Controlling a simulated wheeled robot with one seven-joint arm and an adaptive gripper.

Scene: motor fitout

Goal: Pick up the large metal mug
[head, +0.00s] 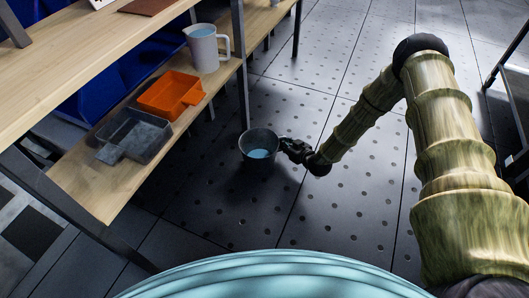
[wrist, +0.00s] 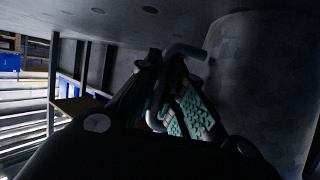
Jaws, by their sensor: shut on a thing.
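The large metal mug (head: 258,148) is dark grey, with a light blue inside showing at its bottom. In the head view it is held out over the floor, to the right of the shelf, and looks roughly upright. My gripper (head: 296,151) is shut on it from the right side. In the wrist view the mug's grey wall (wrist: 262,85) fills the right side. Its curved handle (wrist: 184,50) runs between the fingers of my gripper (wrist: 172,95), whose pads are green. The lower part of the handle is partly hidden by the fingers.
A wooden shelf (head: 98,193) at the left holds a grey tray (head: 150,133), an orange tray (head: 172,91) and a white measuring jug (head: 204,50). A dark shelf post (head: 241,75) stands close behind the mug. The perforated floor (head: 340,215) around it is clear.

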